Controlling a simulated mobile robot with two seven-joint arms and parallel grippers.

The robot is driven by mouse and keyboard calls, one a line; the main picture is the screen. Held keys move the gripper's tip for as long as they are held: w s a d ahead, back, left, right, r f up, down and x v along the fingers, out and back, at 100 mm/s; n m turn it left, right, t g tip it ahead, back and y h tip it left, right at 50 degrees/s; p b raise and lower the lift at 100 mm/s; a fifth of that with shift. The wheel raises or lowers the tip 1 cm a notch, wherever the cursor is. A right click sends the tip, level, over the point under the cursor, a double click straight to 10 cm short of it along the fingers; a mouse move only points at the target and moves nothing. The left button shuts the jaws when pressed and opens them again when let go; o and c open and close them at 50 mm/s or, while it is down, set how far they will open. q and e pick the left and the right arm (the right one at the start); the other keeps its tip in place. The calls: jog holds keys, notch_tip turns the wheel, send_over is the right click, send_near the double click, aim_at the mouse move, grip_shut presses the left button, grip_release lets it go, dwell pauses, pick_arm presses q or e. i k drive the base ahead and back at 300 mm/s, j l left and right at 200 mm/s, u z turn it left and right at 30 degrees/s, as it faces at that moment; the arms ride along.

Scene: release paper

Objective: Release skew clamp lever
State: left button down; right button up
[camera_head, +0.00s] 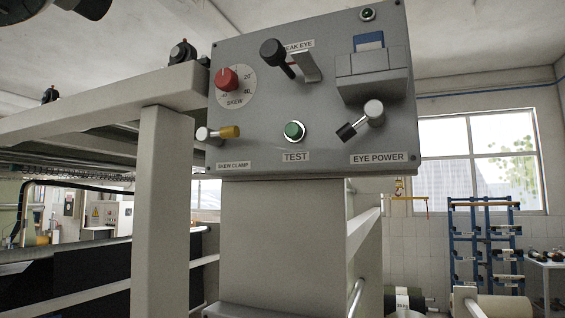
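The skew clamp lever (229,131) is at the lower left of a grey control panel (265,120). It has a yellow tip and a pale metal body with a rounded end at its left. It lies nearly level, with the yellow tip to the right. The SKEW CLAMP label (235,166) is just below it. Neither my left nor my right gripper can be made out in the head view.
Around the lever are a red SKEW knob (227,79), a green TEST button (294,131), an EYE POWER lever (363,119) and a black-knobbed lever (274,54). A beige machine frame (163,210) stands left of the panel. Dark parts (88,8) cut into the top left corner.

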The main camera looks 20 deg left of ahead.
aim_at(204, 134)
jog(key=u, duration=1.05)
